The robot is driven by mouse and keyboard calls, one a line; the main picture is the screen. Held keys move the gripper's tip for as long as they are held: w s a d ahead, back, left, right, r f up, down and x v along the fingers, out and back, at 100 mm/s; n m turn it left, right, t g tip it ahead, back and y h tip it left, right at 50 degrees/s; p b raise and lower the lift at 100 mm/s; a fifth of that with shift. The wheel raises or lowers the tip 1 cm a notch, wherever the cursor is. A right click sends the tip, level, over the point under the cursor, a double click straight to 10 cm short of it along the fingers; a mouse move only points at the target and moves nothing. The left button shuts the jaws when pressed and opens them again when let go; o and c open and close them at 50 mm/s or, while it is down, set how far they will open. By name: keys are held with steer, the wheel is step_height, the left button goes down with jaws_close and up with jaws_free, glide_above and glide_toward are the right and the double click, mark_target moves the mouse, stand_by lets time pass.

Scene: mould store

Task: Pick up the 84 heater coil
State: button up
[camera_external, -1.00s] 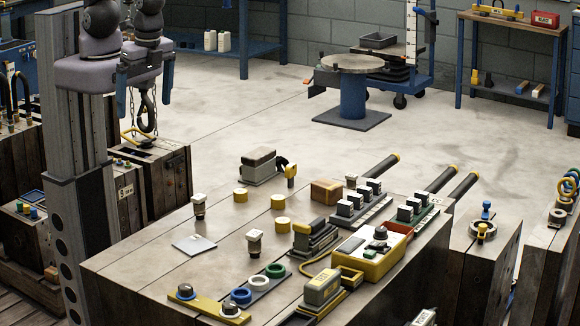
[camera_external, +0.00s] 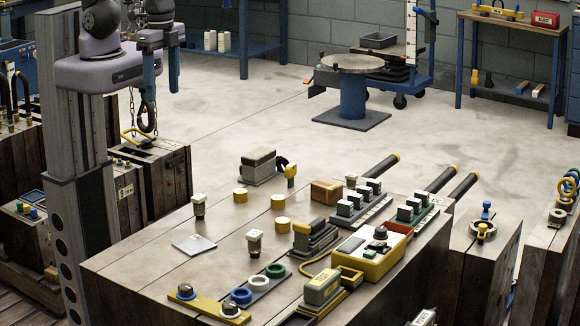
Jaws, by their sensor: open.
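My gripper (camera_external: 161,84) is at the upper left, with two blue fingers pointing down. It is open, with nothing between the fingers, and is well above the level of the wooden bench top (camera_external: 140,262), apart from everything on it. I cannot make out the number 84 on anything, so I cannot tell which thing is the 84 heater coil. Several dark rods with yellow ends, one of them here (camera_external: 441,178), lie at the bench's far right edge.
A hook on chains (camera_external: 147,118) hangs close below my gripper. The bench's left part is mostly clear.

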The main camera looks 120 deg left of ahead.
mark_target(197, 202)
steer(key=shift+c, duration=0.2)
